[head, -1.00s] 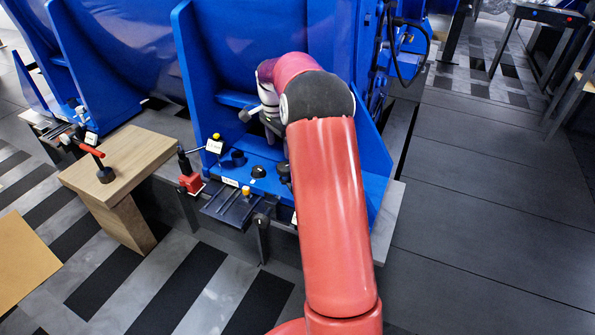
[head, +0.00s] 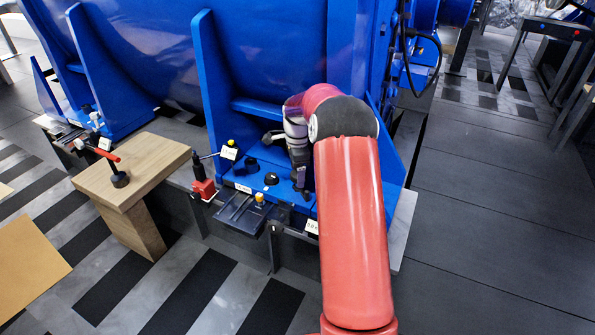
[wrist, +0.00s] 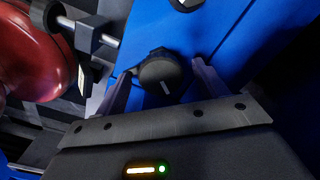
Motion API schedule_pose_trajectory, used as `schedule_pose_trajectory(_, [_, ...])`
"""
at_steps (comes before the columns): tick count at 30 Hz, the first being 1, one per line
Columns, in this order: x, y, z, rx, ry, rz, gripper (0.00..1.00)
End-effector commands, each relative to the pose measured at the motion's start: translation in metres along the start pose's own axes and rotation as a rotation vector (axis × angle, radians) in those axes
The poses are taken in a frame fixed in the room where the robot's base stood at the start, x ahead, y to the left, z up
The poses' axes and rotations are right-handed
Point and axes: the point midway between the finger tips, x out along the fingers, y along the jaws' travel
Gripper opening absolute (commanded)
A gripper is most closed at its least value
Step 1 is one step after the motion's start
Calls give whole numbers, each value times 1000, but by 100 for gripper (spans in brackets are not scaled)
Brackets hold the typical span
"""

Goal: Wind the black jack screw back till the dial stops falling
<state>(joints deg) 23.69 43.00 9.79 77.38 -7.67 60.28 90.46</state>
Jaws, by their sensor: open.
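My gripper (head: 302,188) points down over the blue machine foot (head: 252,187). In the wrist view its two fingers (wrist: 163,82) are apart. A round black knob with a pale line (wrist: 162,77) lies between them, with gaps at its sides. I cannot tell if it is the jack screw. Another black block on a silver rod (wrist: 92,36) is to its left. In the head view a black-headed upright part (head: 275,232) stands at the foot's front edge. A red base with a black arm (head: 203,188) stands left of the foot; no dial reading is legible.
A black tray with slots (head: 238,216) is at the foot's front. A wooden stand (head: 135,170) with a red-handled tool (head: 118,176) is to the left. Tall blue ribs (head: 222,85) rise behind the foot. The grey floor at right (head: 490,220) is clear.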

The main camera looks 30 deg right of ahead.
Motion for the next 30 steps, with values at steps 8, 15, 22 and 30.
schedule_pose_trajectory(8, [0, 0, 0, -1, 0, 0, 67])
schedule_pose_trajectory(15, [0, 0, 0, -1, 0, 0, 35])
schedule_pose_trajectory(22, [0, 0, 0, -8, 0, 0, 27])
schedule_pose_trajectory(30, [-1, 0, 1, -102, 1, -1, 27])
